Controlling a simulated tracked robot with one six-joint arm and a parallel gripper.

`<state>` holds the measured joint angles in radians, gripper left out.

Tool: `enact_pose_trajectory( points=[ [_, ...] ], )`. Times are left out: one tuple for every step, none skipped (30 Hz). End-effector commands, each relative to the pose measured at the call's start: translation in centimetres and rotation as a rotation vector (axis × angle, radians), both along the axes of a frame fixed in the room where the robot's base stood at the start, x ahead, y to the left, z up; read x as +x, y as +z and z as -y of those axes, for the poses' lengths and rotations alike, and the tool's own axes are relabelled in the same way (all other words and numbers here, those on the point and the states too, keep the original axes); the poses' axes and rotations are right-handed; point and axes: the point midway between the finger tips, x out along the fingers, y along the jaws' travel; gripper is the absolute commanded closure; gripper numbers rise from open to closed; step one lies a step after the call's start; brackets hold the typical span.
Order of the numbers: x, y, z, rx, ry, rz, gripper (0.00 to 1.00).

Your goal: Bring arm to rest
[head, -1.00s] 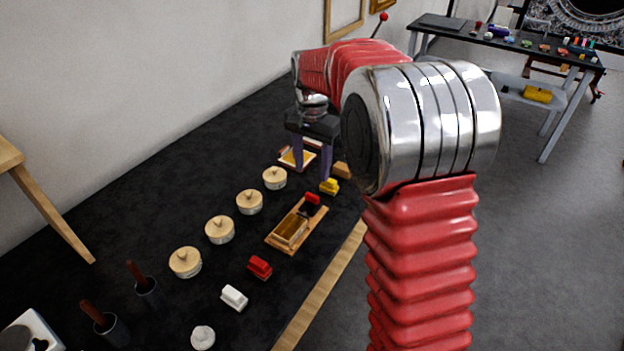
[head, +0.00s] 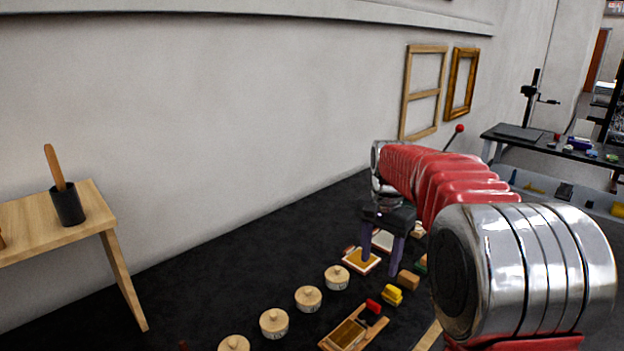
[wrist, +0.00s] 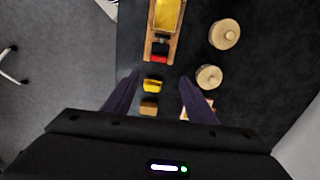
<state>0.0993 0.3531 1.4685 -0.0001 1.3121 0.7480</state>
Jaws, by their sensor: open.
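My gripper (head: 381,262) hangs over the black bench top, its two purple fingers apart with nothing held between them. In the wrist view the spread fingers of my gripper (wrist: 160,76) flank a yellow block (wrist: 153,85) and a tan block (wrist: 149,108) lying below. In the head view the arm reaches forward, with its red sleeve and chrome joint covering part of the bench on the right. A small gold-faced panel (head: 361,261) lies beside the left finger. Whether the fingertips touch the surface cannot be told.
Several round lidded pots (head: 308,298) stand in a row left of a wooden tray (head: 353,333). The yellow block also shows in the head view (head: 392,295). A wooden side table (head: 40,220) holds a dark cup (head: 67,205). The wall runs behind the bench.

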Motion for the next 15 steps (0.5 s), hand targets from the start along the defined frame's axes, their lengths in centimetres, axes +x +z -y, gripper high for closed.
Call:
enact_pose_trajectory(
  points=[
    [0.2, 0.0, 0.0, -0.001, 0.022, 0.008, 0.48],
    [0.3, -0.1, 0.0, -0.002, 0.038, 0.012, 0.48],
    [0.3, -0.4, 0.0, -0.002, 0.062, 0.015, 0.48],
    [0.3, -0.7, 0.0, -0.003, 0.083, 0.015, 0.48],
    [0.1, -1.2, 0.0, -0.002, 0.104, 0.012, 0.48],
    [-0.2, -2.0, 0.0, -0.002, 0.134, 0.005, 0.48],
    [-0.5, -2.4, -0.1, -0.002, 0.156, 0.003, 0.48],
    [-0.8, -2.7, -0.1, -0.002, 0.177, 0.003, 0.48],
    [-1.3, -3.0, -0.1, -0.002, 0.204, 0.004, 0.48],
    [-1.7, -3.1, -0.2, -0.004, 0.222, 0.007, 0.48],
    [-2.1, -3.2, -0.3, -0.004, 0.241, 0.008, 0.48],
    [-2.6, -3.3, -0.4, -0.005, 0.267, 0.012, 0.48],
    [-3.0, -3.3, -0.4, -0.006, 0.284, 0.017, 0.48],
    [-3.5, -3.4, -0.5, -0.006, 0.303, 0.018, 0.48],
    [-4.1, -3.3, -0.7, -0.009, 0.326, 0.024, 0.48]
  ],
)
